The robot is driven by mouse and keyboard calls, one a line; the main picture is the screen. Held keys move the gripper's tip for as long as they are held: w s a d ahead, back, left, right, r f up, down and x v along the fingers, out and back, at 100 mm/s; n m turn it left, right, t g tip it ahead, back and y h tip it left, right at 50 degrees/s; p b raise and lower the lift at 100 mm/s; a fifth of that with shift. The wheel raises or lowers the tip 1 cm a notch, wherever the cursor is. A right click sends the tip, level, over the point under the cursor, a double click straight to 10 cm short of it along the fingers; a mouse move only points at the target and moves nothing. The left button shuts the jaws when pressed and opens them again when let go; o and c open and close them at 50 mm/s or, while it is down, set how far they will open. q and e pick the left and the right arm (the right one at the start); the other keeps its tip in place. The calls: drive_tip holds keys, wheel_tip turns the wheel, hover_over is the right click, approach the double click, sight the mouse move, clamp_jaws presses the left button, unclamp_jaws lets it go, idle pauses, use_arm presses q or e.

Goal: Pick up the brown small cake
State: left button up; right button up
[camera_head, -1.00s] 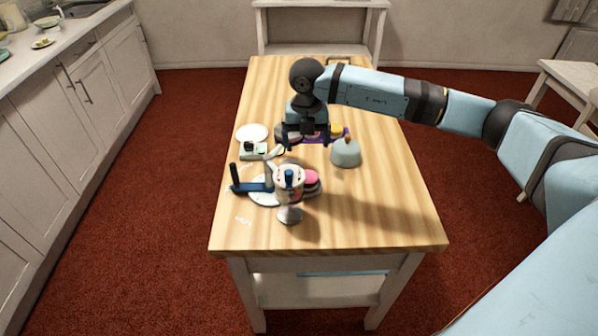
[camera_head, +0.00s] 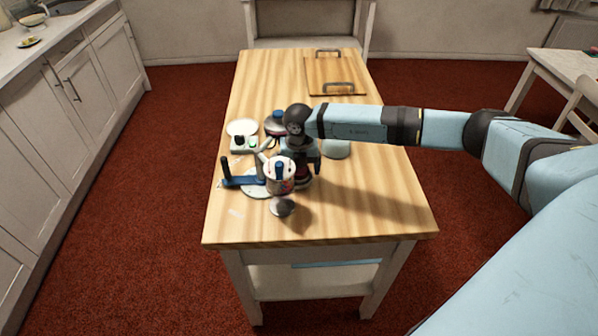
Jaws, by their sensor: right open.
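I cannot clearly make out the brown small cake. My right gripper (camera_head: 304,168) is open, pointing down over the middle of the table. A small dark reddish thing (camera_head: 303,182) shows just below it and is mostly hidden, so I cannot tell whether it is a cake or whether the fingers surround it. A white turntable (camera_head: 255,192) with a blue and black handle (camera_head: 239,180) lies to the left. A white canister with a blue knob (camera_head: 281,182) stands in front and hides part of this area. My left gripper is not in view.
A pale green dome (camera_head: 336,151) stands close right of the gripper. A metal stand (camera_head: 283,207) is in front. A small device (camera_head: 243,144), a white plate (camera_head: 242,127) and a blue-topped item (camera_head: 275,123) lie behind left. A board with handles (camera_head: 336,78) lies at the back.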

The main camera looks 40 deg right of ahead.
drive_tip(key=shift+f, duration=0.2)
drive_tip(key=shift+c, duration=0.4)
drive_tip(key=shift+r, duration=0.1)
drive_tip(key=c, duration=1)
